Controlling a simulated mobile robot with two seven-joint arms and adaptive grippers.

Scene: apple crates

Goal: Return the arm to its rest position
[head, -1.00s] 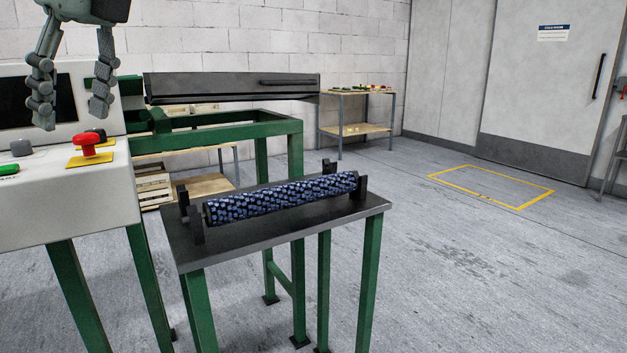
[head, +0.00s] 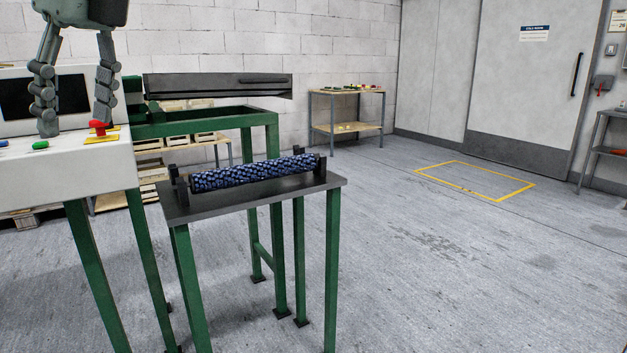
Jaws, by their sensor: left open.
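My left gripper (head: 76,128) hangs at the upper left, fingers pointing down and spread apart. It is open and holds nothing. Its fingertips show in front of the white control panel (head: 70,165), close to the red mushroom button (head: 98,127) on its yellow plate. I cannot tell whether a finger touches the panel. A green button (head: 40,145) lies to the left of it. My right gripper is out of view.
A roller with a blue-black pattern (head: 255,173) rests in black holders on a grey-topped green stand (head: 325,184). Behind it are a green frame (head: 200,128) with a dark cover (head: 215,86) and a wooden shelf table (head: 345,127). Floor on the right is clear around a yellow outline (head: 475,162).

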